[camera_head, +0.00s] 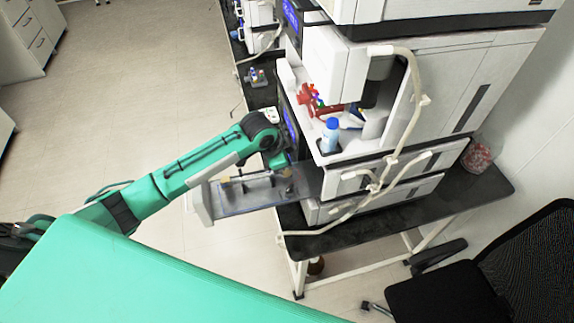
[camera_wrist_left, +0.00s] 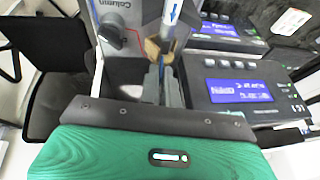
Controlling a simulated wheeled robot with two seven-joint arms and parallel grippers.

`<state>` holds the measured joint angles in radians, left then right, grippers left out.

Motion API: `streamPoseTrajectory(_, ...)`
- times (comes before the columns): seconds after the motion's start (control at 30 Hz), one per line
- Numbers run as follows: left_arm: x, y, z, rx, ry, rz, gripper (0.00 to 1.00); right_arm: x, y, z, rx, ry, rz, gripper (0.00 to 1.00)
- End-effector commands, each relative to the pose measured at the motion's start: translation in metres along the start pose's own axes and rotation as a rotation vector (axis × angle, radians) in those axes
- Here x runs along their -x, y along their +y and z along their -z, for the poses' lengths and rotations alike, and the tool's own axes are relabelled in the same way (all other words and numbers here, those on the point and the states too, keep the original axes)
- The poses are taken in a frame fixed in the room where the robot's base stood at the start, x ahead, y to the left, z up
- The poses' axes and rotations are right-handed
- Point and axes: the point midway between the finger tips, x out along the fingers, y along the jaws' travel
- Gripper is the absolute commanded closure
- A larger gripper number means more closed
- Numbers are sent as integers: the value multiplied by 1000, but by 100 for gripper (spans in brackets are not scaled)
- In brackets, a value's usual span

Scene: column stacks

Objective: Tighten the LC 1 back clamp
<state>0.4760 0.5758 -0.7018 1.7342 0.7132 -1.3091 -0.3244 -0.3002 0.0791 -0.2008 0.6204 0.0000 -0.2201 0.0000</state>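The open column drawer (camera_head: 235,203) sticks out of the lower part of the instrument stack in the head view. In the left wrist view its panel reads "Column" (camera_wrist_left: 122,68) and carries a dark round knob (camera_wrist_left: 110,33). A white column with a blue arrow (camera_wrist_left: 173,14) runs down to a tan clamp (camera_wrist_left: 153,50). The grey fingers of my left gripper (camera_wrist_left: 162,84) are at the clamp and close together. Whether they touch or grip it I cannot tell. In the head view the left arm's end (camera_head: 283,160) is over the drawer's inner end. My right gripper is not in view.
An instrument with a lit blue display (camera_wrist_left: 238,90) stands right of the fingers in the wrist view. A blue-capped bottle (camera_head: 330,135) and a pale tube (camera_head: 412,135) are on the stack. A black chair (camera_head: 520,260) stands right. Floor at left is clear.

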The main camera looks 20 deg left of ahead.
Motion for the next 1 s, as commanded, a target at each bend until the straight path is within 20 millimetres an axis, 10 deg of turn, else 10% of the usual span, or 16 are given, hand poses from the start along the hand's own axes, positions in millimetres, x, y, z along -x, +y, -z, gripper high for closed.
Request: streamPoseTrajectory(1.0,-22,-44,-8,330,2,-794,100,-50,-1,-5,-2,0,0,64)
